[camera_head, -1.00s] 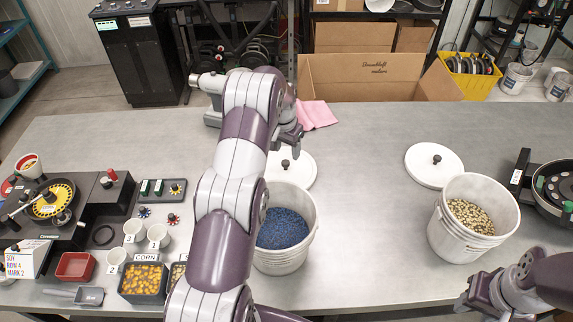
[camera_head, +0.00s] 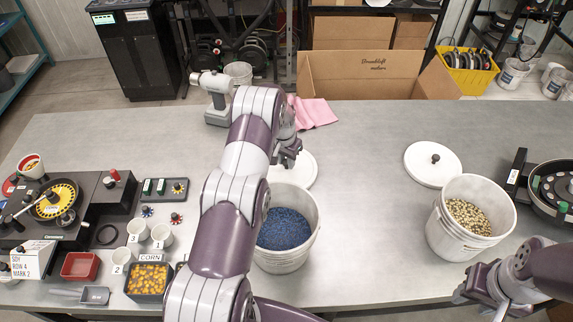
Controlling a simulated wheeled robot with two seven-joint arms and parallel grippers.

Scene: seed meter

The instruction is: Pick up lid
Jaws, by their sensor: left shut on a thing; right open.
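One white round lid (camera_head: 294,170) lies on the table behind the bucket of blue seed (camera_head: 285,229). My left gripper (camera_head: 288,158) is over this lid, shut at its dark knob, which the fingers hide. The lid looks flat; I cannot tell whether it is off the table. A second white lid (camera_head: 432,164) with a dark knob lies flat at the right, behind the bucket of speckled seed (camera_head: 466,217). My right gripper (camera_head: 476,290) is open and empty near the front edge, in front of that bucket.
Seed meter parts (camera_head: 52,205), small numbered cups (camera_head: 136,231) and a corn box (camera_head: 148,280) fill the left. The table between the buckets is clear.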

